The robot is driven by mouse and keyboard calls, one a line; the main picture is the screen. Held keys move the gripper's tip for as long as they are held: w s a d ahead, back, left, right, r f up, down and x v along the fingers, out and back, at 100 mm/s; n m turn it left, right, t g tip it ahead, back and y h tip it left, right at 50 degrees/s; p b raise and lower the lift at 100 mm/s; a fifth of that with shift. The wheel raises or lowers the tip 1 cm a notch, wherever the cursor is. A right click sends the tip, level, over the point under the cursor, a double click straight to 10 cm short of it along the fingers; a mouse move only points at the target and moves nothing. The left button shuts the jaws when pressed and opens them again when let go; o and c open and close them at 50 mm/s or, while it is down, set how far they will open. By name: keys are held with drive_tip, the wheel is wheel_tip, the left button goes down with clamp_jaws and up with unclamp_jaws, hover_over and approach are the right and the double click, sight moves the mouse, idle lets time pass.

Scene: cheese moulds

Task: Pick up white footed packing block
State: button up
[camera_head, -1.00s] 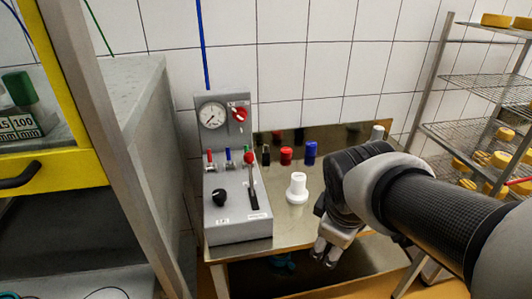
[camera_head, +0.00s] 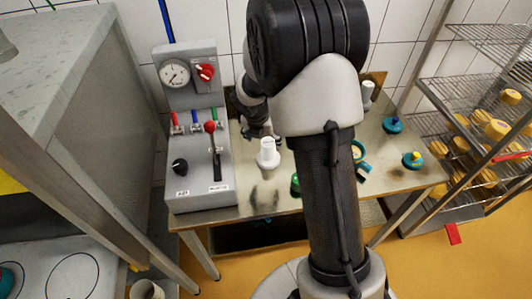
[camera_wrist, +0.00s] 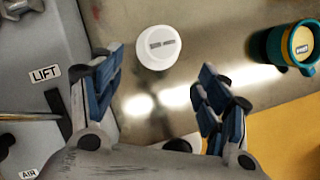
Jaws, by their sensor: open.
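The white footed packing block (camera_head: 268,155) stands upright on the metal table (camera_head: 237,205), just right of the grey control panel. In the wrist view it shows from above as a round white top (camera_wrist: 158,57) with a small grey label. My gripper (camera_head: 260,126) is near the block in the head view, partly hidden by my arm. In the wrist view my gripper (camera_wrist: 160,88) has its two blue-padded fingers spread apart with nothing between the tips. The block lies beyond the fingertips, apart from them.
The grey control panel (camera_head: 200,150) has a red-knobbed lever (camera_head: 213,140) close to my gripper. Teal and yellow items (camera_head: 412,160) stand to the right. Another white piece (camera_head: 367,92) stands at the back. A wire rack (camera_head: 470,150) is at far right.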

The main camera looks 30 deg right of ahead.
sight(267, 145)
drive_tip(key=b+x, duration=0.2)
drive_tip(key=x, duration=0.5)
drive_tip(key=shift+w+d, duration=0.1)
drive_tip(key=shift+d, duration=0.05)
drive_tip(key=b+x, duration=0.3)
drive_tip(key=x, duration=0.2)
drive_tip(key=shift+f, duration=0.1)
drive_tip(key=shift+c, duration=0.3)
drive_tip(key=c, duration=1.4)
